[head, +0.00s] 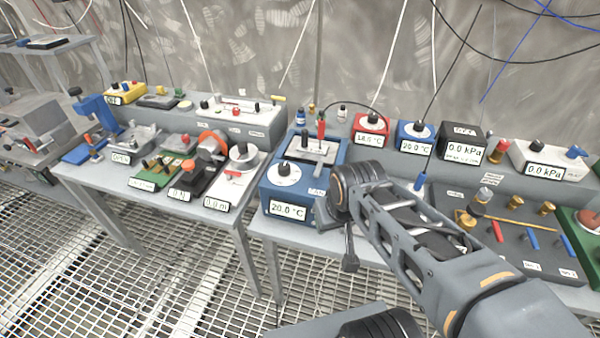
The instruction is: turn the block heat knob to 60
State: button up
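A blue box (309,205) stands at the left end of the right bench, with a metal block and a red-topped probe on top. Its front has a white round dial with a black knob (284,169). The display (287,210) below reads 20.0 °C. Its small label is too blurred to read, so I cannot confirm it is the block heater. My gripper (350,262) hangs at the arm's end, right of the blue box and lower than its knob, near the bench's front edge. It is apart from the knob, and its finger opening does not show clearly.
Behind are a red unit (370,129) with a display and a smaller blue unit (415,136) reading 20.0 °C. A grey panel (510,233) with valves lies right of my arm. The left bench (100,190) holds several instruments. Open grating floor lies in front.

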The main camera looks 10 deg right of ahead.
aim_at(284, 168)
jog(key=z, duration=0.1)
jog(key=k, duration=1)
jog(key=u, duration=1.25)
jog(key=i, duration=0.75)
jog(key=z, duration=0.65)
jog(key=i, duration=0.5)
jog(key=z, duration=0.5)
